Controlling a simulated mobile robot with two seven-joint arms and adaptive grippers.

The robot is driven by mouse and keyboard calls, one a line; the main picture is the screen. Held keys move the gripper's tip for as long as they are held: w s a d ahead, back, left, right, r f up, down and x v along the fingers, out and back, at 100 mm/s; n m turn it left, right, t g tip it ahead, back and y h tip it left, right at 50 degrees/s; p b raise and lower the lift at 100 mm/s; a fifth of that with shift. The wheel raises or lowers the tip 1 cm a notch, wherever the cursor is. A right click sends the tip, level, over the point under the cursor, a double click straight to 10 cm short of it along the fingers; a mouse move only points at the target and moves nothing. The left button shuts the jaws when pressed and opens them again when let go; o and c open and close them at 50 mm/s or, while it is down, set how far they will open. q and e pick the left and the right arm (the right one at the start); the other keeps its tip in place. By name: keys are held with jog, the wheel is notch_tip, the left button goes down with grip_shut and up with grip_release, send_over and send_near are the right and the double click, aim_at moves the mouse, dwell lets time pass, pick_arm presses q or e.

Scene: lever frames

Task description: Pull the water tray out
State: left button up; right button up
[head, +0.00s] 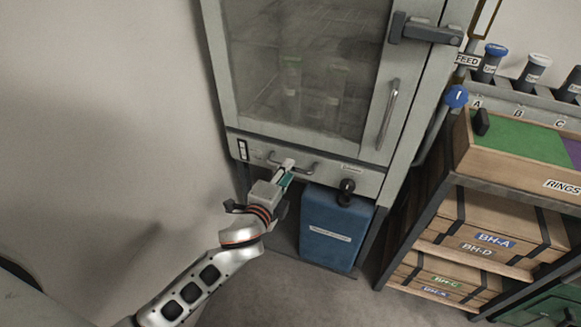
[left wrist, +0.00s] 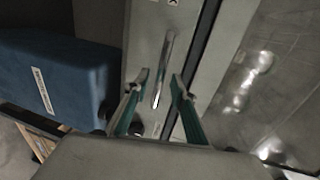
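The water tray appears to be the pale drawer front (head: 330,175) below the glass door of the cabinet; it sits flush. Its horizontal bar handle (head: 308,168) is in the middle of the front. My left gripper (head: 287,171) is at this handle and partly covers it. In the left wrist view, the handle (left wrist: 163,68) appears between and just beyond the two separated teal fingers of the left gripper (left wrist: 160,79). I cannot tell whether the fingers touch it. My right gripper is not in view.
A blue bin (head: 328,232) stands on the floor under the cabinet. A black knob (head: 347,186) is right of the handle. The cabinet door (head: 310,65) is shut. A shelf rack with wooden boxes (head: 500,215) stands at the right. The floor in front is clear.

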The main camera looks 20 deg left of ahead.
pick_arm(q)
jog(key=shift+x, duration=1.25)
jog(key=shift+w, duration=0.1)
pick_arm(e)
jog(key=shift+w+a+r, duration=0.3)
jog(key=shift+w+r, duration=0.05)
pick_arm(q)
grip_shut()
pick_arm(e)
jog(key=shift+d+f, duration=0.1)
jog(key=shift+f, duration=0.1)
